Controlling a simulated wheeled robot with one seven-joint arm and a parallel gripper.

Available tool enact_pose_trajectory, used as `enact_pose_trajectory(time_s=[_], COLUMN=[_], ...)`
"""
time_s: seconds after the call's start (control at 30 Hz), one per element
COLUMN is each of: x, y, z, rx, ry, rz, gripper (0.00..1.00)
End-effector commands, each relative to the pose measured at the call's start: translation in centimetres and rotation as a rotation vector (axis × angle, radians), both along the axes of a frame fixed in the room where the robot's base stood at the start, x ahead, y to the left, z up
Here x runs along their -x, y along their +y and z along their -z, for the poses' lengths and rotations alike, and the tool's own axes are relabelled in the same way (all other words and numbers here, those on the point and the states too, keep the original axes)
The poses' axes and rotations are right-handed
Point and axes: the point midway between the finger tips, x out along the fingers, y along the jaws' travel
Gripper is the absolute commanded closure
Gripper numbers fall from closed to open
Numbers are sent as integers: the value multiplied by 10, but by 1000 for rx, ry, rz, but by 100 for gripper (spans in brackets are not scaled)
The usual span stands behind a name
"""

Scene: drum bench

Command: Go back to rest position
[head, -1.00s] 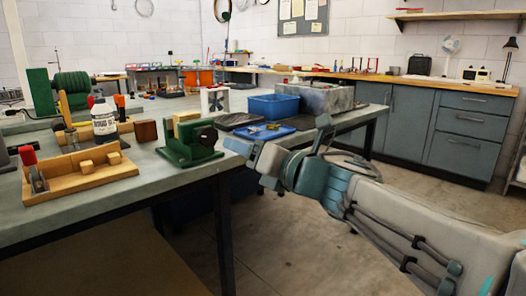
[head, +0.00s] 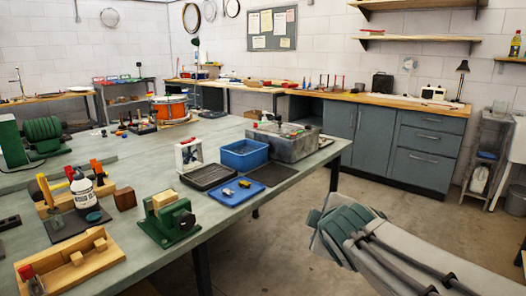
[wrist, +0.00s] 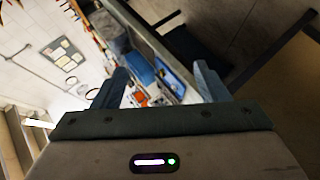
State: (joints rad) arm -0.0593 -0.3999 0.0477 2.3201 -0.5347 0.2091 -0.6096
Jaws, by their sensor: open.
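My gripper shows in the wrist view (wrist: 158,88), its two blue-grey fingers spread apart with nothing between them. In the head view only my arm shows, at the lower right beside the bench; the fingers cannot be made out there. The arm is clear of the bench (head: 295,184) and over the open floor. Beyond the fingers, the wrist view shows the bench with its blue items, tilted and small.
On the bench stand a green vise-like block (head: 168,218), a wooden fixture (head: 70,262), a white bottle (head: 83,190), a blue tray (head: 236,192), a blue bin (head: 244,155) and a grey bin (head: 285,143). Floor (head: 290,240) between bench and grey cabinets (head: 375,140) is free.

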Motion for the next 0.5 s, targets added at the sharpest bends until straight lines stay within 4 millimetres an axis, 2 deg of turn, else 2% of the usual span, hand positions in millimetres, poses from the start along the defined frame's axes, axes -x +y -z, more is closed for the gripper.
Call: enact_pose_trajectory(time_s=[0.03, 0.2, 0.37, 0.5], x=[9, 47, 88, 125], y=[-8, -27, -35, -33], z=[-16, -18, -24, -30], rx=[-63, -280, -474, -620], ry=[50, 223, 385, 518], rz=[70, 317, 556, 752], gripper=[33, 33, 33, 33])
